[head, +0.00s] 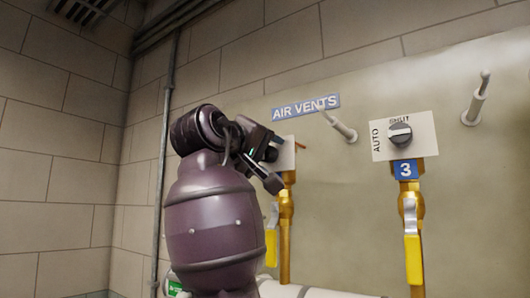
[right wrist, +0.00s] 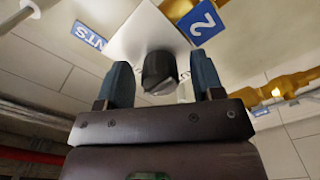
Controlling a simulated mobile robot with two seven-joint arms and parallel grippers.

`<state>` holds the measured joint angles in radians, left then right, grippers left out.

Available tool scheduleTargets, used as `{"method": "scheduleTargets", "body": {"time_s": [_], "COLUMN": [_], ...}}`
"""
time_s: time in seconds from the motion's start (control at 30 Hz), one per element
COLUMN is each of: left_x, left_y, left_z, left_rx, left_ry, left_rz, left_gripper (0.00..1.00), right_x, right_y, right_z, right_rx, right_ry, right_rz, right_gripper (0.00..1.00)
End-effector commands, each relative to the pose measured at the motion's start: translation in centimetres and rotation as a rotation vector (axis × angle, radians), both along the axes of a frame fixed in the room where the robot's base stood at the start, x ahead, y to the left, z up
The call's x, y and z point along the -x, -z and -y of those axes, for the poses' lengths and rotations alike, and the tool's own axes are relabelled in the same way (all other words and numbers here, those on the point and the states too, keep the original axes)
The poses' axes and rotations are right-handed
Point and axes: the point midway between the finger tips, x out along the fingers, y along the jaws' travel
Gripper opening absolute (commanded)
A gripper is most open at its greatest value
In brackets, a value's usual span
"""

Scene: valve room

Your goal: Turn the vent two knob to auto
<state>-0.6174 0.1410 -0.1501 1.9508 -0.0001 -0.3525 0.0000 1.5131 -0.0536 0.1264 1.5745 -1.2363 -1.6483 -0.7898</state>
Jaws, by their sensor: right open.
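The vent two knob (right wrist: 158,70) is dark and round and sits on a white plate (right wrist: 140,32) beside a blue "2" label (right wrist: 203,21) in the right wrist view. My right gripper (head: 272,160) is open, with one finger on each side of this knob in the wrist view. A gap shows between each finger and the knob, and I cannot tell the depth between them. In the head view, my gripper and arm hide the knob, and only the right part of its plate (head: 288,154) shows. My left gripper is not in view.
To the right is the vent three plate (head: 381,149) with its black knob (head: 400,134), marked AUTO and SHUT. Yellow-handled valves (head: 413,258) hang below on brass pipes. Two metal pegs (head: 342,128) stick out of the wall. An "AIR VENTS" sign (head: 306,107) is above.

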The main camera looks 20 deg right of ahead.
Motion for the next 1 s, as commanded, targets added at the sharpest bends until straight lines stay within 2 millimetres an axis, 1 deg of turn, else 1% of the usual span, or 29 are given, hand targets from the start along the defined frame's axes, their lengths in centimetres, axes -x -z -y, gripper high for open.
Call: {"method": "scheduleTargets", "body": {"time_s": [0.07,0.1,0.27,0.4,0.77,1.0], "left_x": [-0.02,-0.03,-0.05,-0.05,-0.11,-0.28], "left_y": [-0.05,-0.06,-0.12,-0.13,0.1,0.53], "left_z": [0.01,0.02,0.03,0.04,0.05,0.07], "left_rx": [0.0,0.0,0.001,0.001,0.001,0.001], "left_ry": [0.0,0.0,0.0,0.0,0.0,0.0], "left_rz": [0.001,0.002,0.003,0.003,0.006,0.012], "left_gripper": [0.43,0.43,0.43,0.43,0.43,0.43], "right_x": [0.0,0.0,0.0,0.01,0.04,0.07], "right_y": [0.01,0.01,0.01,0.01,0.04,0.09], "right_z": [0.01,0.0,0.0,-0.01,0.0,0.04], "right_rx": [0.0,0.0,0.0,0.0,0.036,0.134], "right_ry": [0.0,0.0,0.0,0.0,0.001,0.001], "right_rz": [0.0,0.0,0.0,0.0,-0.046,-0.171], "right_gripper": [0.61,0.58,0.34,0.12,0.12,0.12]}}
